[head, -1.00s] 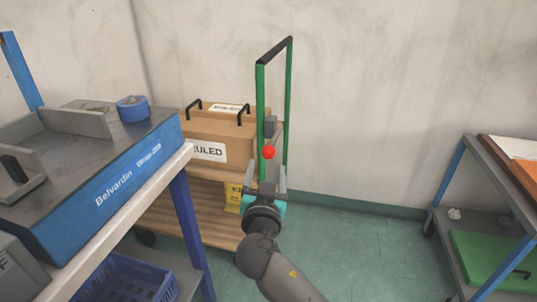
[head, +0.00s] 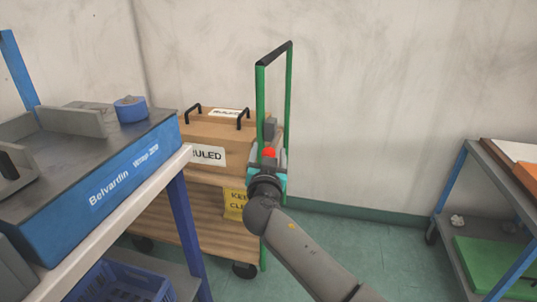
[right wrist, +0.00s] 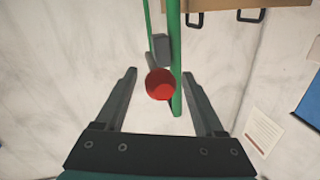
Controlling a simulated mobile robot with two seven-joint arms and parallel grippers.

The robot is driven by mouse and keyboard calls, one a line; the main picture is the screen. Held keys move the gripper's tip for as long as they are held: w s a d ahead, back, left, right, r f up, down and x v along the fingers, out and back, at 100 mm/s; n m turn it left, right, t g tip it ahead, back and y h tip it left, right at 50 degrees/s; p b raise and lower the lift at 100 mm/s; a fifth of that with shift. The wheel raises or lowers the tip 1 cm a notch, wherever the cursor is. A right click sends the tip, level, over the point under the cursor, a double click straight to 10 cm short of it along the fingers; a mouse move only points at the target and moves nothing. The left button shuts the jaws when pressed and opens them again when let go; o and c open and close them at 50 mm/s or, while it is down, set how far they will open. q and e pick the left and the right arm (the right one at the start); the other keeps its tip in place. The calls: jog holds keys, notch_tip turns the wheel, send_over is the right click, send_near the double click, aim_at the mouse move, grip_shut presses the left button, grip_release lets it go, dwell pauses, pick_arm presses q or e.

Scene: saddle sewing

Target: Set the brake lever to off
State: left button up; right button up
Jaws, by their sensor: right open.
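The brake lever's red knob (head: 268,153) shows in the head view near the green push handle of the wooden cart. In the right wrist view the red knob (right wrist: 160,84) lies between the two fingers, with a grey lever arm and a grey block (right wrist: 160,47) beyond it. My right gripper (head: 267,160) is open around the knob's position, a finger to each side; whether it touches the knob I cannot tell. In the right wrist view my right gripper (right wrist: 160,88) also has a green upright (right wrist: 175,60) between its fingers. My left gripper is not in view.
The green handle (head: 260,100) rises from the wooden cart (head: 180,215), which carries a box labelled "RULED" (head: 225,132). A blue machine (head: 110,175) on a bench stands at left. A grey shelf cart (head: 470,215) stands at right. Floor between is clear.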

grip_shut()
dwell(0.6)
dwell(0.8)
